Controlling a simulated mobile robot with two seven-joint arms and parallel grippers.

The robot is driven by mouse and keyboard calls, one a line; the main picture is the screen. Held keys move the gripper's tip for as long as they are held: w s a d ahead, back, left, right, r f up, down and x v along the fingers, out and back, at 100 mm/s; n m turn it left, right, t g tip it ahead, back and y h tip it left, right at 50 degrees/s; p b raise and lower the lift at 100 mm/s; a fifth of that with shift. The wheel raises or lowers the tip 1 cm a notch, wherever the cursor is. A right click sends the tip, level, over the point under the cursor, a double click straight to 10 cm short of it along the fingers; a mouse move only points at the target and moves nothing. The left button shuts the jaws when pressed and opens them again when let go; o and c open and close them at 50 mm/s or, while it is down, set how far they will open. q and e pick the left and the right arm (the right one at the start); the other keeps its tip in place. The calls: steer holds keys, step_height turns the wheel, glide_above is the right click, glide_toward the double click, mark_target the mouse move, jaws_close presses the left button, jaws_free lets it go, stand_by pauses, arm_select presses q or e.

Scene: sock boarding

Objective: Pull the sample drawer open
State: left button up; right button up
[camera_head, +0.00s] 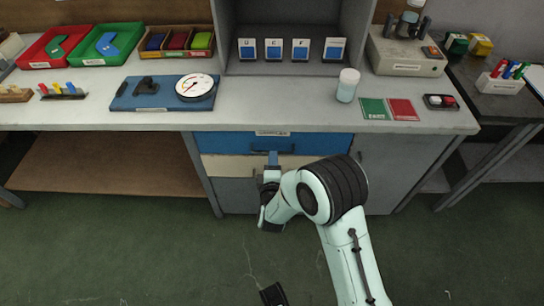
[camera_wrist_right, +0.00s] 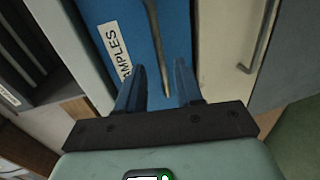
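The sample drawer (camera_head: 225,142) has a wide blue front with a label, just under the worktop edge. It looks shut. In the right wrist view the blue front (camera_wrist_right: 188,30) fills the middle, with part of a "SAMPLES" label. Its thin grey bar handle (camera_wrist_right: 155,40) runs down between my right fingers. My right gripper (camera_head: 273,158) is at the drawer front, reaching up from below. Its two blue fingers (camera_wrist_right: 158,85) are apart on either side of the handle line. I see no contact with the bar.
A cream drawer (camera_head: 230,167) lies under the blue one, with a grey cabinet door (camera_head: 385,175) to the right. The worktop (camera_head: 290,110) above holds trays, a dial gauge (camera_head: 195,86) and a white-capped jar (camera_head: 347,85). The green floor in front is largely clear.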

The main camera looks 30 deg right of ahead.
arm_select(q)
steer(key=shift+w+a+f+b, duration=0.2)
steer(key=shift+w+a+f, duration=0.1)
steer(key=shift+w, duration=0.15)
steer(key=shift+w+a+f+b, duration=0.15)
steer(key=shift+w+f+b, duration=0.1)
steer(key=shift+w, duration=0.2)
arm_select(e)
steer(key=shift+x, duration=2)
jaws_close()
